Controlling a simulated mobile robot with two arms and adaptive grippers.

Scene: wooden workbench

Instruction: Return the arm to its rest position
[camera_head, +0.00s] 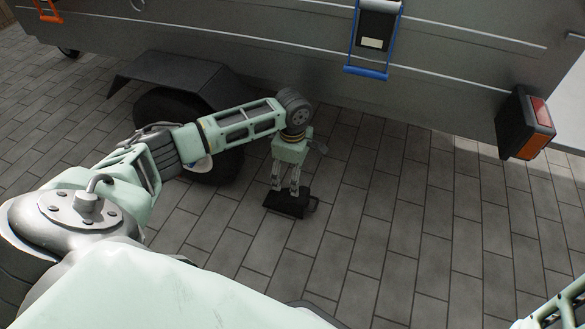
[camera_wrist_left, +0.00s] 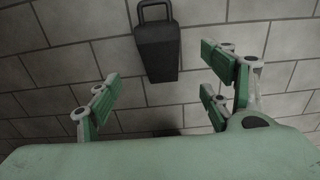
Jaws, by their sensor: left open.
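My left arm comes in from the left in the head view, stretched out beside the trailer wheel with its gripper (camera_head: 285,187) pointing down. In the left wrist view the gripper (camera_wrist_left: 155,92) is open, its green-padded fingers spread wide with nothing between them. A black wedge-shaped block with a loop handle (camera_head: 288,205) lies on the paving by the fingertips. It also shows in the left wrist view (camera_wrist_left: 157,52), beyond the fingers. In the head view the fingertips overlap the block, so I cannot tell the exact gap. My right gripper is out of frame; only part of that arm shows at bottom right.
A grey trailer (camera_head: 455,65) stands across the back, with a black tyre (camera_head: 222,168) under a dark mudguard (camera_head: 165,72). A blue-framed latch (camera_head: 374,45) and a tail light (camera_head: 525,125) are on its side. The paving (camera_head: 430,240) to the right is clear.

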